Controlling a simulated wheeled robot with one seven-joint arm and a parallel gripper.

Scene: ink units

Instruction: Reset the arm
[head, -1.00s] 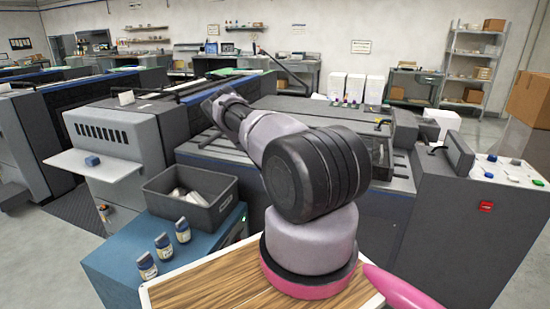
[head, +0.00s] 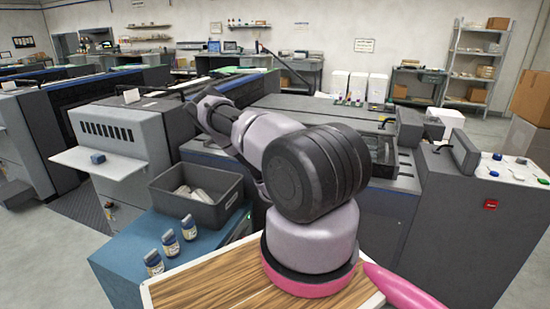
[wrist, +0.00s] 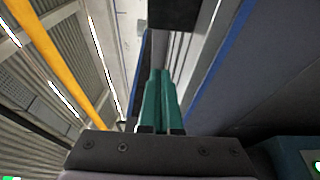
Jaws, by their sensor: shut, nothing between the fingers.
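In the wrist view the two teal fingers of my gripper (wrist: 160,75) lie side by side, closed together with nothing held. In the head view my arm (head: 265,140) rises from its pink-ringed base and reaches away to the upper left, over the grey machines. Its far end is dark and small there, and the fingers cannot be made out in that view.
Ink bottles (head: 171,242) and a dark grey bin (head: 196,207) with pale items stand on a blue cabinet (head: 118,268) at lower left. A small blue block (head: 98,158) sits on a machine's shelf. Grey machines surround the arm; floor shows at lower left.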

